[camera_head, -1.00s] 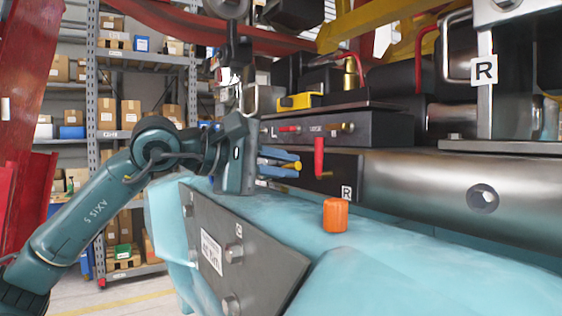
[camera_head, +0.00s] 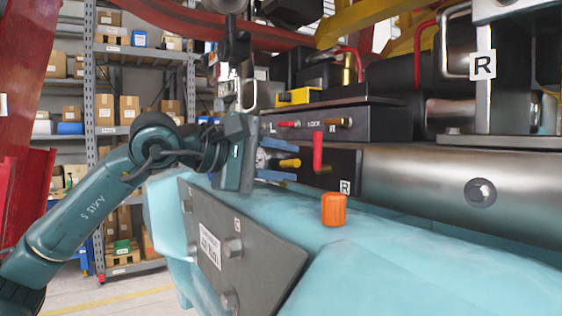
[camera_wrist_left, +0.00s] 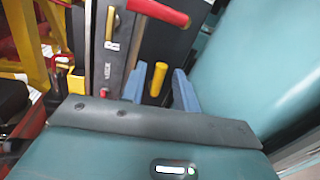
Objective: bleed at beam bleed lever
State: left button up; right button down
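A short yellow handle (camera_head: 290,163) sticks out by the dark panel on the side of the beam; it looks like the bleed lever, though no label on it is readable. My left gripper (camera_head: 276,160) has its two blue fingers apart, one above and one below this handle. In the left wrist view the yellow handle (camera_wrist_left: 157,79) stands between the blue fingers (camera_wrist_left: 160,88), with a visible gap on each side. Its base is hidden. My right gripper is in neither view.
A red lever (camera_head: 318,153) hangs just right of the yellow handle and shows large in the left wrist view (camera_wrist_left: 160,11). An orange cap (camera_head: 334,209) sits on the light-blue beam (camera_head: 400,265). A dark lock box (camera_head: 375,122) is above. Shelves (camera_head: 140,55) stand behind.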

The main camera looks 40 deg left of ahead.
pick_arm(q)
jog(key=shift+o, duration=0.2)
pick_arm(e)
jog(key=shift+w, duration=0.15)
